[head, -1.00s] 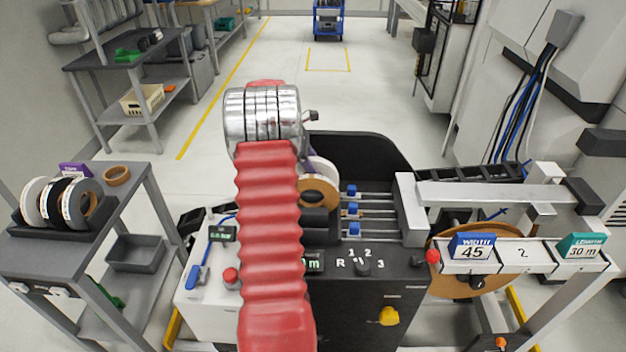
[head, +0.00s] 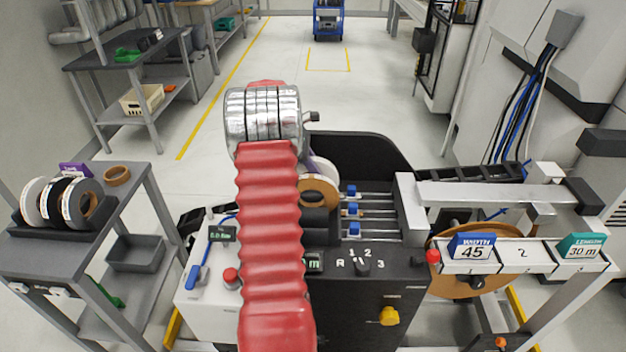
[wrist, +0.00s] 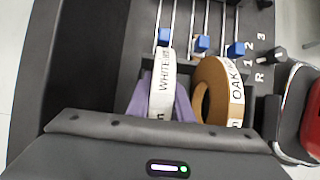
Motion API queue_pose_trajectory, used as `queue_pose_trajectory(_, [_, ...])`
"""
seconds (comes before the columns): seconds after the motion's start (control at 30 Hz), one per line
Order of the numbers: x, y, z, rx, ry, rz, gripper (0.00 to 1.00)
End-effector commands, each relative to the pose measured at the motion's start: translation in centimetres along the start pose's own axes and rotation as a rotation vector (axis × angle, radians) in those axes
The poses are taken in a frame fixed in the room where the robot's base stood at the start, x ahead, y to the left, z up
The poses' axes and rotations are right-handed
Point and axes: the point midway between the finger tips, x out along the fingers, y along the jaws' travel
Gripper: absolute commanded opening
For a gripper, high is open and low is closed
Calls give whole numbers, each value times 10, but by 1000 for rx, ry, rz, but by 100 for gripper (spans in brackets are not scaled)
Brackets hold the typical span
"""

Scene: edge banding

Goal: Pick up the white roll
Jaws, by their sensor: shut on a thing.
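The white roll (wrist: 160,85), its rim label reading "WHITE", stands on edge in the wrist view. My gripper (wrist: 160,103) has purple fingers on both sides of it and is shut on it. The lower part of the roll is hidden behind the gripper body. In the head view a little of the white roll (head: 325,168) shows beside my red arm, which hides most of my gripper.
A brown roll labelled "OAK" (wrist: 220,90) stands close to the right of the white roll. Blue sliders on rods (head: 352,209) lie just beyond. A black panel (head: 360,155) rises behind. A grey cart (head: 60,240) with more rolls stands at left.

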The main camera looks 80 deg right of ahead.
Motion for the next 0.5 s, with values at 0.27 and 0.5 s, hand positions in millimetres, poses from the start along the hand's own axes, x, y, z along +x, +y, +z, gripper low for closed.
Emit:
queue_pose_trajectory(0.27, [0, 0, 0, 0, 0, 0, 0])
queue_pose_trajectory(0.5, [0, 0, 0, 1, 0, 1, 0])
